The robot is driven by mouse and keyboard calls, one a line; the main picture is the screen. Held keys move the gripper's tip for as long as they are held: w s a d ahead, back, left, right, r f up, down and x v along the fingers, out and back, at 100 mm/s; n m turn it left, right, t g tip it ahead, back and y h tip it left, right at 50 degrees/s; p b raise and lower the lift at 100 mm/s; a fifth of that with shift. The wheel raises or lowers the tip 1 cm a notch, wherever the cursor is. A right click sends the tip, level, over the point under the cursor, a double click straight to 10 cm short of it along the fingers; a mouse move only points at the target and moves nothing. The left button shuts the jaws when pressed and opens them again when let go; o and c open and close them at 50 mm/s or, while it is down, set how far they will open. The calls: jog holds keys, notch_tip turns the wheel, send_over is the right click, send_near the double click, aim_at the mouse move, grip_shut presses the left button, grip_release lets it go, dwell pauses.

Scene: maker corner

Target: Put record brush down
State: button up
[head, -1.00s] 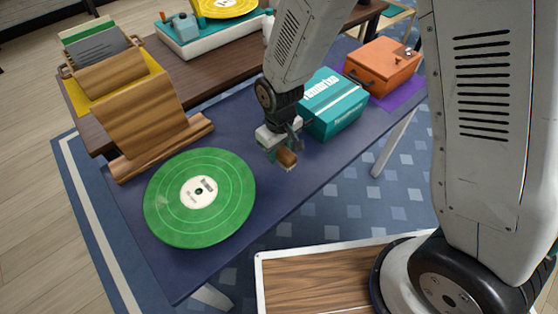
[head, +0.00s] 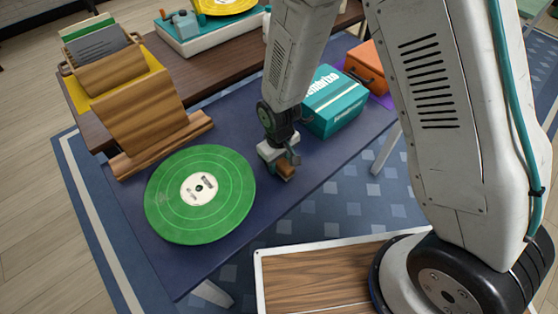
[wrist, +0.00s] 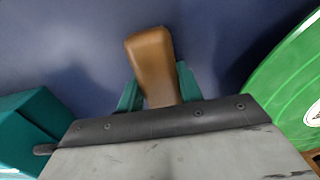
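The record brush (head: 285,172) is a small block with a brown wooden top, held at my gripper (head: 287,161) in the head view. In the wrist view the brush (wrist: 152,62) sits between the two teal fingers of my gripper (wrist: 158,88), which are shut on it. The brush is over the dark blue table top (head: 252,203), near its front edge. I cannot tell whether its underside touches the table.
A green record (head: 222,215) lies left of my gripper, and a teal box (head: 336,105) stands to the right. An orange box (head: 370,62) is farther right. A wooden stand (head: 150,110) is at the back left. The table between record and teal box is clear.

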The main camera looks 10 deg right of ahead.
jog(key=shift+o, duration=1.2)
jog(key=shift+f, duration=0.1)
notch_tip(320, 180, up, 13)
jog(key=shift+f, duration=0.2)
jog(key=s+d+r+m, duration=0.2)
jog(key=d+r, duration=0.4)
jog(key=r, duration=0.2)
jog(key=s+d+r+m, duration=0.1)
jog(key=s+d+r, duration=0.2)
jog(key=d+r, duration=0.35)
jog(key=s+d+r+m, duration=0.2)
jog(key=s+d+r, duration=0.2)
jog(key=s, duration=0.3)
jog(key=s+d+r+m+t, duration=0.1)
jog(key=s+d+r, duration=0.3)
jog(key=s+r, duration=0.2)
jog(key=shift+s+d+m, duration=0.15)
jog(key=shift+s+m, duration=0.25)
jog(key=shift+s, duration=0.35)
jog(key=shift+o, duration=0.4)
